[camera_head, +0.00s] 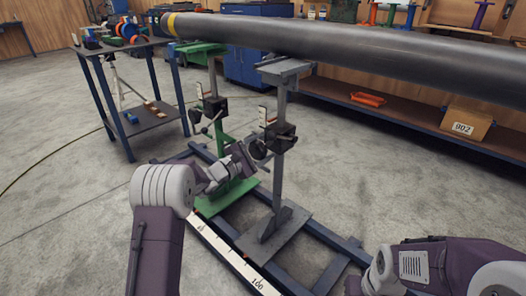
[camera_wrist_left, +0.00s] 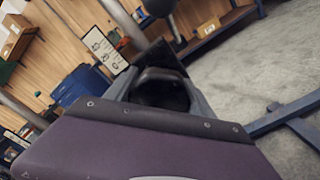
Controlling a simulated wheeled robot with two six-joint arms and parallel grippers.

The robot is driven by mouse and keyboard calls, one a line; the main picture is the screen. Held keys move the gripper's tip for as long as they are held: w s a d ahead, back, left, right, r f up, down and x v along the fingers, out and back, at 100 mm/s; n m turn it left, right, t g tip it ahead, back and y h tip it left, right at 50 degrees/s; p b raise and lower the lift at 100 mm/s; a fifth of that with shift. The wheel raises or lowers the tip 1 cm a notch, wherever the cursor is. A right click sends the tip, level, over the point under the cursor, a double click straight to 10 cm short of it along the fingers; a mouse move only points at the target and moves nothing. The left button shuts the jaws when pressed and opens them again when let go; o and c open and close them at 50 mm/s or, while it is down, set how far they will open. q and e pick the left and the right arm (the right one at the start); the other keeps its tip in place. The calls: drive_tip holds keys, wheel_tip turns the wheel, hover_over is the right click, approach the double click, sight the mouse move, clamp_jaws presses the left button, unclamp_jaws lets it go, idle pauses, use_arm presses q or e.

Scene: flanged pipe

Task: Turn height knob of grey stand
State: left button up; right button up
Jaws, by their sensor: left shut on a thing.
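The grey stand (camera_head: 278,185) stands upright on blue rails, under the large dark pipe (camera_head: 350,48). Its black height knob (camera_head: 258,150) sticks out to the left of the column. My left gripper (camera_head: 252,160) reaches it from the lower left and is shut on the knob. In the left wrist view the black knob (camera_wrist_left: 160,92) sits between the two grey fingers (camera_wrist_left: 160,100). A scale plate with numbers (camera_wrist_left: 102,48) shows beyond it. My right arm comes in at the lower right of the head view; its gripper is out of view.
A green stand (camera_head: 218,125) with its own black knob stands just left of and behind the grey one. A blue table (camera_head: 115,85) with tools is at the left. A workbench shelf (camera_head: 395,115) with a box (camera_head: 466,124) is behind. Floor at the left is clear.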

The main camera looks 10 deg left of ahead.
sight(255, 151)
idle(0.4)
use_arm(q)
drive_tip(key=o, duration=1.4)
drive_tip(key=shift+c, duration=0.2)
drive_tip(key=p+v, duration=0.3)
drive_tip(key=v, duration=0.5)
drive_tip(key=shift+a+r+p, duration=0.1)
drive_tip(key=shift+p, duration=0.25)
drive_tip(key=shift+s+a, duration=0.2)
drive_tip(key=shift+s, duration=0.3)
